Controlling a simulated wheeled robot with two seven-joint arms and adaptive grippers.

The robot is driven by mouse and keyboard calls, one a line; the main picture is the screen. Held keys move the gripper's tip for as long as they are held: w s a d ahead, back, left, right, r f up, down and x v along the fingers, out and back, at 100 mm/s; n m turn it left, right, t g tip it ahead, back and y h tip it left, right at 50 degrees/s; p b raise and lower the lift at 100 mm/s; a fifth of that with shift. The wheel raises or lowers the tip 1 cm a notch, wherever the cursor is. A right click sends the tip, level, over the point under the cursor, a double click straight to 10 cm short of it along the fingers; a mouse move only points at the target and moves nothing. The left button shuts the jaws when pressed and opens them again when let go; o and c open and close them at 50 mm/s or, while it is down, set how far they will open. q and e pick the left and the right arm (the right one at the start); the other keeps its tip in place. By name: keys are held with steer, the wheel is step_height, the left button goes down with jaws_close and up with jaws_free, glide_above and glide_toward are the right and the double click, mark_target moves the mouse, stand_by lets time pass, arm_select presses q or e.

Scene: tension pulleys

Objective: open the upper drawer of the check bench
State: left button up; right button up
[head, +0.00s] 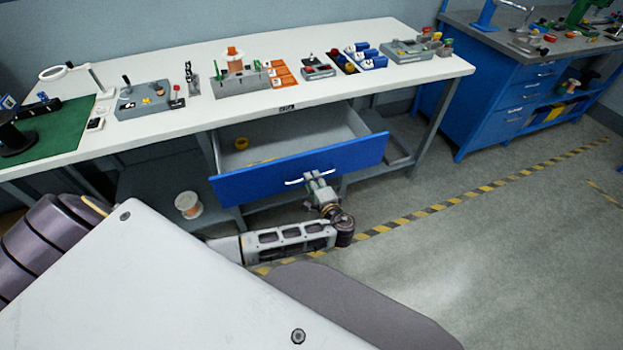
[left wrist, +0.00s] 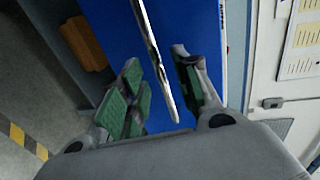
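The white-topped bench (head: 330,50) has a blue-fronted drawer (head: 350,158) under its top, and this drawer stands pulled well out. Its pale bar handle (head: 293,182) is on the front panel. My left gripper (head: 318,180) is at the handle. In the left wrist view the green-padded fingers of my left gripper (left wrist: 160,85) stand apart on either side of the handle (left wrist: 152,50), with gaps showing between pads and bar. The blue drawer front (left wrist: 115,25) lies behind them. My right gripper is not in view.
A yellow roll (head: 241,143) lies inside the drawer. A spool (head: 188,205) sits on the lower shelf. Several tools and trays cover the benchtop. A blue workbench (head: 490,110) stands at the right. The floor (head: 500,250) with striped tape is clear there.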

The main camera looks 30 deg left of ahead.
arm_select(q)
steer(key=v, duration=0.9)
stand_by(0.3)
steer(key=shift+f, duration=0.1)
